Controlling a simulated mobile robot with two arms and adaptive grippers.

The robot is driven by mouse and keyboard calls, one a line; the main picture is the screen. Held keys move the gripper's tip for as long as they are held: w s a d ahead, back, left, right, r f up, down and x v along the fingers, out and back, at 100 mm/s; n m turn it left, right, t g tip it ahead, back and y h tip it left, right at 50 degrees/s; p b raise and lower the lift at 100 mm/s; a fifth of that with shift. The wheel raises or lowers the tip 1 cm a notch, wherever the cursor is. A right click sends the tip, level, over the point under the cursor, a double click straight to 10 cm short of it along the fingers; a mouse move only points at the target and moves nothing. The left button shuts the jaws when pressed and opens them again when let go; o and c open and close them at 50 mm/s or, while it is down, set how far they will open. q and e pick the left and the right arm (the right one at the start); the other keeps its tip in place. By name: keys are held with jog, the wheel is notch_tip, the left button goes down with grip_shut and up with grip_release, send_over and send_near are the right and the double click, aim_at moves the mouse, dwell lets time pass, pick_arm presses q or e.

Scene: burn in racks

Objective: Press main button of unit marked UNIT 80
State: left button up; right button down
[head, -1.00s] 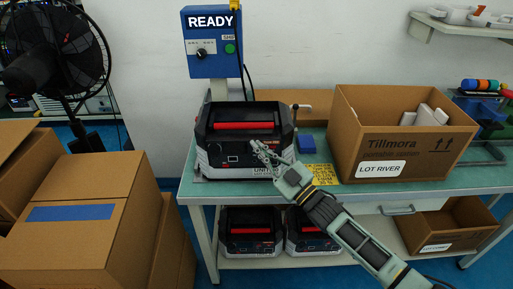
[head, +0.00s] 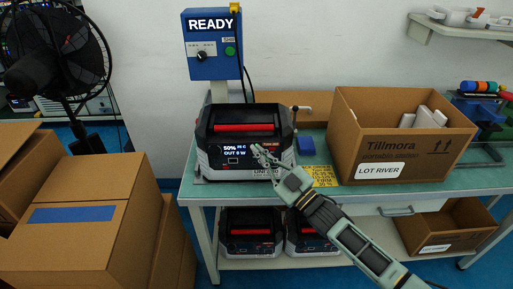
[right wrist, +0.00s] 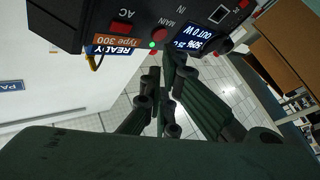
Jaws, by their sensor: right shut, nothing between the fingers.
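The black and grey power unit (head: 222,158) with a red handle stands on the green bench, and its partly covered front label reads like UNIT 80. Its display (head: 240,149) is lit, with "50%", "25 C" and "OUT 0 W". In the right wrist view the unit's front is upside down, with the lit display (right wrist: 192,40), a round main button (right wrist: 159,34) by the word MAIN and a green light (right wrist: 152,45). My right gripper (head: 258,151) is shut and empty, its tips close to the front panel; I cannot tell whether they touch it. My left gripper is out of view.
A blue box (head: 212,62) reading READY stands behind the unit. A carton (head: 385,150) marked LOT RIVER is to the right. Two similar units (head: 250,222) sit on the lower shelf (head: 270,262). Cartons (head: 120,190) and a fan (head: 50,50) are at left.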

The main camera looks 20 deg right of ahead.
jog(key=s+a+p, duration=0.1)
jog(key=s+p, duration=0.2)
jog(key=s, duration=0.2)
jog(key=shift+s+a, duration=0.35)
jog(key=shift+s, duration=0.05)
dwell(0.6)
jog(key=s+a+p, duration=0.2)
jog(key=s+p, duration=0.1)
jog(key=s, duration=0.4)
jog(key=shift+s, duration=0.35)
jog(key=shift+a, duration=0.1)
dwell(0.4)
